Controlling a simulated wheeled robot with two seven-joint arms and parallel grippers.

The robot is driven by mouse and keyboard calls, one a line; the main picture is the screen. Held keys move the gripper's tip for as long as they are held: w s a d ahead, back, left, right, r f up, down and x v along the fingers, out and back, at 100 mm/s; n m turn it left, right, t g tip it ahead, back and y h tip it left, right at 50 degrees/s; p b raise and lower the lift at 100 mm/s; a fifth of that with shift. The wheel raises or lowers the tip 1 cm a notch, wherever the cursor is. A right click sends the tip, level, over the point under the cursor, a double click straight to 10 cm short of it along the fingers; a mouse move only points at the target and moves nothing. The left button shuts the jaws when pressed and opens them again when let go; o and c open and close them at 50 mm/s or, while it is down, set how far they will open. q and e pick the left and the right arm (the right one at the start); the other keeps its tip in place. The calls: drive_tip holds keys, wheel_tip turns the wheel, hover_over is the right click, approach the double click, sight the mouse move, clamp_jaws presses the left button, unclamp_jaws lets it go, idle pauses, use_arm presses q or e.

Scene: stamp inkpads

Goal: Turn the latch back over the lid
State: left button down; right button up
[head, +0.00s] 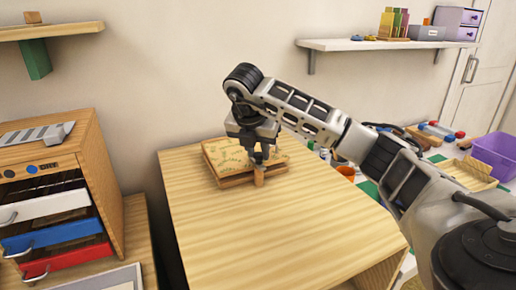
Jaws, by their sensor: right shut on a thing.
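A shallow wooden box with a patterned lid (224,155) sits near the back of the wooden table, and its lid looks closed. A small wooden latch (259,177) stands at the front edge of the box. My right gripper (258,165) points down over the front of the box, shut on the latch. The gripper hides part of the lid and the top of the latch, so I cannot tell the latch's exact turn. My left gripper is not in view.
The wooden table top (260,235) is clear in front of the box. A wooden cabinet (95,150) with coloured drawers stands at the left. A purple bin (495,152) and cluttered small items lie at the right. A white shelf (385,44) hangs on the wall.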

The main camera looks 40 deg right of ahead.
idle(0.5)
drive_tip(key=o, duration=1)
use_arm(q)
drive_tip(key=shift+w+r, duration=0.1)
use_arm(e)
drive_tip(key=shift+r, duration=0.15)
drive_tip(key=shift+a+r, duration=0.15)
drive_tip(key=shift+r, duration=0.2)
use_arm(q)
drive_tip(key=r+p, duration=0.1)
drive_tip(key=p, duration=0.1)
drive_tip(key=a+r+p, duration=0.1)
drive_tip(key=p, duration=0.2)
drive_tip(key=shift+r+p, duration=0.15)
drive_tip(key=shift+p, duration=0.2)
use_arm(e)
drive_tip(key=v, duration=1.5)
